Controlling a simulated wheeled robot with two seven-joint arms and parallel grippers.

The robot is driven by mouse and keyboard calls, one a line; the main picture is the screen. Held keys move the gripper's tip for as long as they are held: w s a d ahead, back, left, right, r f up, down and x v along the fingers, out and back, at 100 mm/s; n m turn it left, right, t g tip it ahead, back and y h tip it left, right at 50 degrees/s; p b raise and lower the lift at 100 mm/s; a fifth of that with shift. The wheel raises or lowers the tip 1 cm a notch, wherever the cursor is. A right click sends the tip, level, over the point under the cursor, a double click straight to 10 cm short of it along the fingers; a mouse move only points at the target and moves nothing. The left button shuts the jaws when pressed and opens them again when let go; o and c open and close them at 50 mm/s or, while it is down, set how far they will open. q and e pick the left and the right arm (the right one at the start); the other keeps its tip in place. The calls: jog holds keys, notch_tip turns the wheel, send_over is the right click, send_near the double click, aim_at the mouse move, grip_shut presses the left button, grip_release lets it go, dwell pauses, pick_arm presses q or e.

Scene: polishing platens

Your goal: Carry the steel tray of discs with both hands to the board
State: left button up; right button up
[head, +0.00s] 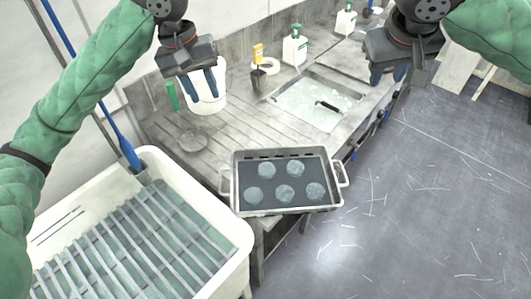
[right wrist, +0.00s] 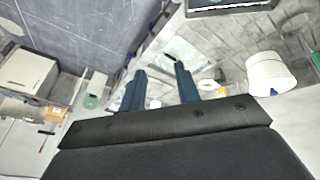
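The steel tray (head: 239,176) sits at the near end of the worktop, with a handle at each side. Several round pale discs (head: 289,169) lie on its dark inside. Part of the tray shows at the top of the right wrist view (right wrist: 240,8). My left gripper (head: 203,84) is above the worktop, up and left of the tray, in front of a white bucket; its blue fingers are apart. My right gripper (head: 388,76) is up and right of the tray, clear of it. In the right wrist view its blue fingers (right wrist: 158,88) are apart with nothing between them. No board is clearly identifiable.
A large white tub (head: 215,213) with slats stands at left. A white bucket (head: 207,99) and a sink (head: 310,107) are on the worktop (head: 219,137). Bottles (head: 294,50) stand along the back. The grey floor (head: 430,190) at right is open, with pale scraps.

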jog(key=shift+v, duration=1.7)
